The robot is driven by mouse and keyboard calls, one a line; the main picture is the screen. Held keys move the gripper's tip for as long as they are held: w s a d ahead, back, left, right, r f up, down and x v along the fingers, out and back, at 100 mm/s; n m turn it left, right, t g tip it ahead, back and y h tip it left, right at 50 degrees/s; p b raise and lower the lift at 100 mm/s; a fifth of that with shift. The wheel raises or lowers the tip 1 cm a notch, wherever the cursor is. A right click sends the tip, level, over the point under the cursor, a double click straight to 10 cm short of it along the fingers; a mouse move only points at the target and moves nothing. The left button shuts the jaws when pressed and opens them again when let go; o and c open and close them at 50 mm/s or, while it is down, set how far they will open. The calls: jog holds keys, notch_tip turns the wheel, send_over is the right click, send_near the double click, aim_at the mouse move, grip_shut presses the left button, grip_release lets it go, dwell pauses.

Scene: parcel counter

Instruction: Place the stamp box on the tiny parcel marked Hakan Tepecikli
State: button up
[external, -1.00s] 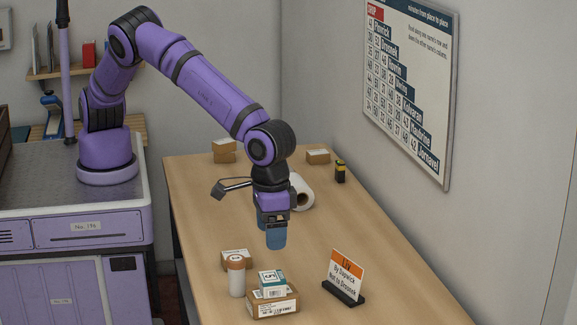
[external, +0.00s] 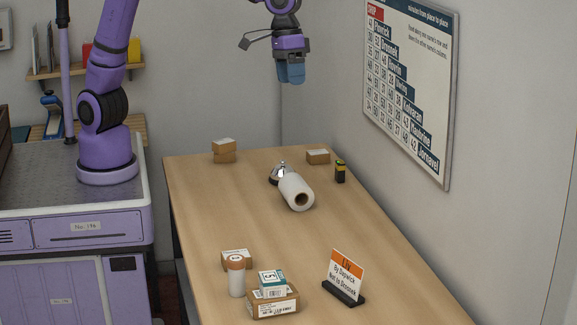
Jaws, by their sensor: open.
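A small white and teal box (external: 271,281), which looks like the stamp box, sits on top of a brown parcel (external: 272,305) with a white label at the near end of the table. Another small parcel (external: 236,258) stands just behind it. The names on the labels are too small to read. My gripper (external: 291,76) is raised high above the far end of the table, open and empty, well away from the box.
A white paper roll (external: 296,192), a bell (external: 278,174) and a yellow-black item (external: 340,172) are farther back. The table's middle is clear.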

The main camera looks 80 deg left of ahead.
jog(key=s+a+r+t, duration=0.1)
jog(key=s+a+r, duration=0.15)
jog(key=a, duration=0.55)
jog(key=s+a+r+t, duration=0.1)
jog(key=s+a+r, duration=0.1)
jog(key=s+a, duration=0.35)
jog(key=s+a+r, duration=0.2)
jog(key=a, duration=0.7)
jog(key=s+a+f+t+y, duration=0.1)
jog(key=s+a+f, duration=0.1)
jog(key=s+a, duration=0.3)
jog(key=s+a+f+t+y, duration=0.1)
jog(key=s+a, duration=0.5)
jog(key=s, duration=0.4)
jog(key=shift+s+a+f+m+t, duration=0.15)
jog(key=shift+s+f+m+t, duration=0.15)
jog(key=shift+s+f+m, duration=0.1)
